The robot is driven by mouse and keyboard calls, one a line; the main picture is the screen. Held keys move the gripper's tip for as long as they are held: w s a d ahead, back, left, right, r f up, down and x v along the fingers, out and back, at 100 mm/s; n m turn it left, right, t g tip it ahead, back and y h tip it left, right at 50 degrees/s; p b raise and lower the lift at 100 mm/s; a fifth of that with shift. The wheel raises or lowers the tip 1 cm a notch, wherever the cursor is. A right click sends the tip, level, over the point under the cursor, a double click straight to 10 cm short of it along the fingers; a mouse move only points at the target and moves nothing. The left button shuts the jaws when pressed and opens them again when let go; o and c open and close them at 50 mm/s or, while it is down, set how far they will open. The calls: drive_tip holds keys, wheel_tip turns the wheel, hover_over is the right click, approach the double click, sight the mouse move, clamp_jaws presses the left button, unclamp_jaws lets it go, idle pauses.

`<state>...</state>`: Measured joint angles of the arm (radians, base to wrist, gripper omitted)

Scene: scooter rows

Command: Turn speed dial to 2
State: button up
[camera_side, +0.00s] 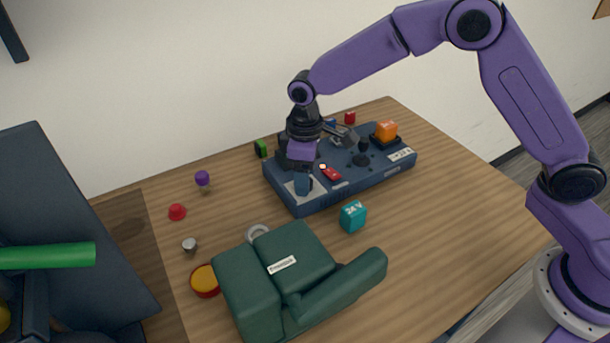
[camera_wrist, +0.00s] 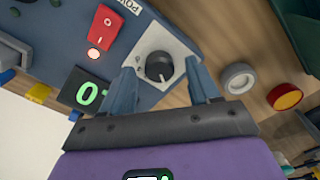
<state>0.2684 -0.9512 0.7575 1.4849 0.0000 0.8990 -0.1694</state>
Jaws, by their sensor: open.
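The speed dial (camera_wrist: 160,66) is a round black knob with a pale pointer line on a white plate, seen in the wrist view. My gripper (camera_wrist: 164,76) is open, with one blue finger on each side of the dial. I cannot tell whether the fingers touch it.
A red switch (camera_side: 330,173) with a lit lamp sits on the panel. A teal cube (camera_side: 353,216) and a green toy sofa (camera_side: 290,275) stand in front. The table's right side is clear.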

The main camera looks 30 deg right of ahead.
drive_tip(key=shift+f, duration=0.45)
drive_tip(key=c, duration=1)
drive_tip(key=shift+c, duration=0.2)
drive_tip(key=shift+m, duration=2.9)
drive_tip(key=shift+r, duration=0.1)
drive_tip(key=o, duration=1)
